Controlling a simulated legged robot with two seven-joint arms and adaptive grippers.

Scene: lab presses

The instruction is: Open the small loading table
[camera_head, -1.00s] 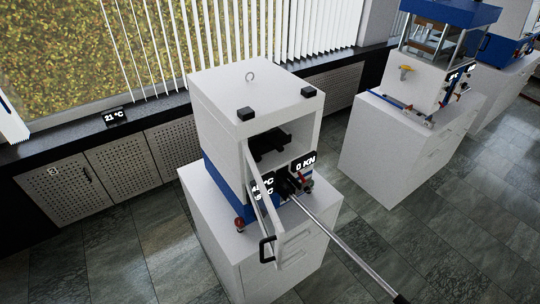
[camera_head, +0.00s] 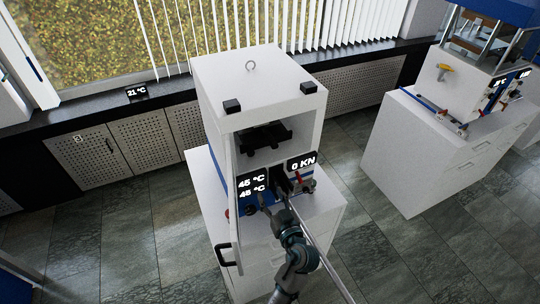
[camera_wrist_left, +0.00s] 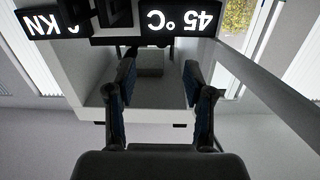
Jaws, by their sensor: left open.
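The small white and blue press (camera_head: 255,85) stands on a white cabinet in the head view, its front door (camera_head: 234,215) swung open. Dark plates (camera_head: 262,138) show inside its upper chamber; I cannot tell which part is the small loading table. My left gripper (camera_head: 277,207) is at the press's lower front, by the lever base and below the displays. In the left wrist view its two fingers (camera_wrist_left: 160,85) are apart with nothing clearly held between them. Whether they touch the press is unclear. My right gripper is out of view.
A long metal lever (camera_head: 325,262) sticks out from the press front, close beside my left arm. The door's black handle (camera_head: 228,256) is left of the arm. Another press (camera_head: 465,85) stands on a cabinet at right. Tiled floor (camera_head: 375,245) is clear between.

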